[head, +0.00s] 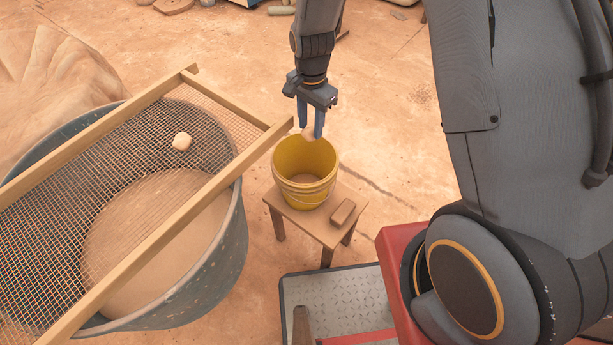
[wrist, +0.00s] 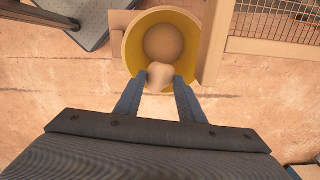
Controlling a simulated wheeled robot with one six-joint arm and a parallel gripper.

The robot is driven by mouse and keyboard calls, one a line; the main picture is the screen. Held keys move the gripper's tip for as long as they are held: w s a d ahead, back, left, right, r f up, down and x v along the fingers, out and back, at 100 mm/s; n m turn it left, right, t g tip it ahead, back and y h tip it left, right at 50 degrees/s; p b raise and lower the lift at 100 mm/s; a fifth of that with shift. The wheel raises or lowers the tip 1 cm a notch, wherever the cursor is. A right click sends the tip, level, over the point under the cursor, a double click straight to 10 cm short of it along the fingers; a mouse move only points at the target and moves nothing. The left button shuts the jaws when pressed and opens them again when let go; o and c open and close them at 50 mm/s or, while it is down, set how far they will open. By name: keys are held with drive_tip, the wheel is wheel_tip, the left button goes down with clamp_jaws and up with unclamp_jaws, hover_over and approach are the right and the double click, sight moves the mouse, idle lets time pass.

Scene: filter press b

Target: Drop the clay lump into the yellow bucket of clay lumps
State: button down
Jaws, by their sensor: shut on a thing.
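The yellow bucket (head: 301,190) stands upright on a small wooden stool, and its open mouth faces up. In the wrist view the bucket (wrist: 133,50) shows a round brown shape inside; I cannot tell separate lumps there. My gripper (head: 312,131) points down, with its blue fingers shut on a pale clay lump (head: 309,134). In the head view the lump appears at the far rim of the bucket. In the wrist view the lump (wrist: 160,77) sits between the fingertips (wrist: 160,80) and overlaps the near edge of the bucket's mouth. Its exact height above the rim is unclear.
The wooden stool (head: 276,202) also carries a brown block (head: 343,211). A frame end comes close to the bucket.

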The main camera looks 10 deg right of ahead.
sight(311, 137)
drive_tip(key=shift+f+b, duration=2.15)
drive_tip(key=shift+f, duration=0.7)
drive_tip(key=c, duration=1.1)
unclamp_jaws()
drive_tip(key=shift+r, duration=0.15)
wheel_tip(311, 137, up, 8)
drive_tip(key=shift+f+b, duration=0.2)
drive_tip(key=shift+b, duration=0.25)
